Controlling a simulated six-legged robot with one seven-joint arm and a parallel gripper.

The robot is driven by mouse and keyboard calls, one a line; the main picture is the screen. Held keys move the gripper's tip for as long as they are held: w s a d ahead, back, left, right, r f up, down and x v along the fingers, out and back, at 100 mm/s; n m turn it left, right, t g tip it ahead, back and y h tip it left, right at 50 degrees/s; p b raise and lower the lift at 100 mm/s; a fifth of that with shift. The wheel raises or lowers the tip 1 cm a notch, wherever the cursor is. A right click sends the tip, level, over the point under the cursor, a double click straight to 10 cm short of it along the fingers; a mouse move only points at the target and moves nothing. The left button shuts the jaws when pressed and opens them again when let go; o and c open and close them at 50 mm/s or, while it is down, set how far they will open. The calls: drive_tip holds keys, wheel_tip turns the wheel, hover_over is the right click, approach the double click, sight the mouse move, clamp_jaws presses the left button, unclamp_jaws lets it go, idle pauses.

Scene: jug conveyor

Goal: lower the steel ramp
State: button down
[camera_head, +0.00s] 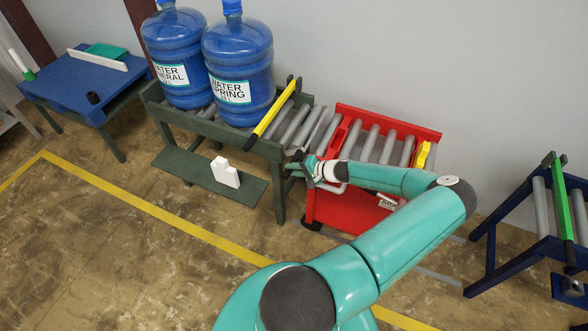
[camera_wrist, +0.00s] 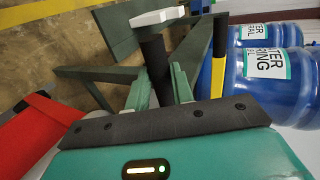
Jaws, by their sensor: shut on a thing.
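My gripper (camera_head: 298,169) is at the right end of the green roller conveyor (camera_head: 280,205), by the gap to the red cart (camera_head: 345,208). In the wrist view, its two green fingers (camera_wrist: 160,88) are shut on a black cylindrical handle (camera_wrist: 154,56), one on each side of it. The handle is mostly hidden by my gripper in the head view. A narrow grey metal piece (camera_head: 319,129), which looks like the steel ramp, lies between the conveyor rollers and the cart. Its exact tilt cannot be told.
Two blue water jugs (camera_head: 238,75) stand on the conveyor, behind a yellow bar (camera_head: 272,112). A white block (camera_head: 225,172) sits on the low green shelf. The red cart's rollers are empty. A blue roller stand (camera_head: 490,245) is at right, a blue table (camera_head: 75,85) at left.

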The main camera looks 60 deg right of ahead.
drive_tip(key=shift+f, duration=0.1)
drive_tip(key=c, duration=1.2)
unclamp_jaws()
drive_tip(key=shift+c, duration=0.2)
drive_tip(key=v, duration=1.3)
drive_tip(key=shift+s+r, duration=0.25)
drive_tip(key=shift+s, duration=0.05)
